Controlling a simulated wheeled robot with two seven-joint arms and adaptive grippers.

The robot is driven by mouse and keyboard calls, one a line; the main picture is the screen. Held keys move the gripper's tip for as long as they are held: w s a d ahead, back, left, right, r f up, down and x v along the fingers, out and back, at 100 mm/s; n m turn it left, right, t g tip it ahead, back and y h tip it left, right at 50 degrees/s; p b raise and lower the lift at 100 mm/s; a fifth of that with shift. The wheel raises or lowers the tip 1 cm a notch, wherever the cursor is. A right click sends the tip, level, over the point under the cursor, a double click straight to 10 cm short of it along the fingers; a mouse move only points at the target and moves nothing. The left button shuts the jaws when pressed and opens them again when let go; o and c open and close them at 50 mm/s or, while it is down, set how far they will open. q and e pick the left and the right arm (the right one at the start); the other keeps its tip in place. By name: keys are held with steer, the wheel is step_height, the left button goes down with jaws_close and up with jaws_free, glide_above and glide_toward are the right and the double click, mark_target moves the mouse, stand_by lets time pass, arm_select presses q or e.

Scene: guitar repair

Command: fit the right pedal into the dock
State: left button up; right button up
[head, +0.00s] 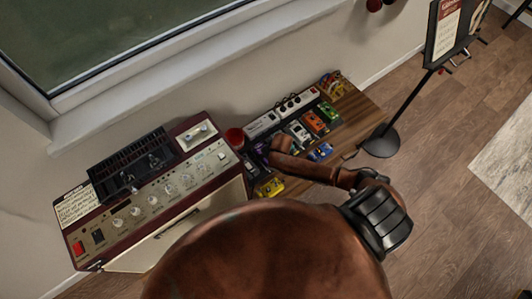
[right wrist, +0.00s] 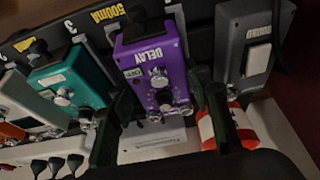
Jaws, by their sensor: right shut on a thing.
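A purple pedal marked DELAY (right wrist: 150,62) is between the two dark fingers of my right gripper (right wrist: 160,100) in the right wrist view. The fingers are shut on its sides. A black plug-like part and a "500mA" label (right wrist: 102,14) show behind its top end. It stands in line with a teal pedal (right wrist: 68,78) on its left and a grey pedal (right wrist: 252,45) on its right. Whether it is seated in the dock cannot be seen. In the head view a little purple (head: 261,148) shows beside my brown wrist. My left gripper is not in view.
The pedals are on a low wooden table (head: 358,113). A yellow pedal (head: 271,187) and a blue pedal (head: 320,152) lie nearer the front. A maroon amplifier (head: 150,200) stands close on the left. A stand's black base (head: 381,141) is at the right.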

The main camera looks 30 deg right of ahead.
steer(key=o, duration=1.6)
steer(key=shift+c, duration=0.2)
steer(key=shift+o, duration=0.4)
steer(key=o, duration=0.3)
step_height(320, 180, up, 8)
steer(key=p, duration=0.9)
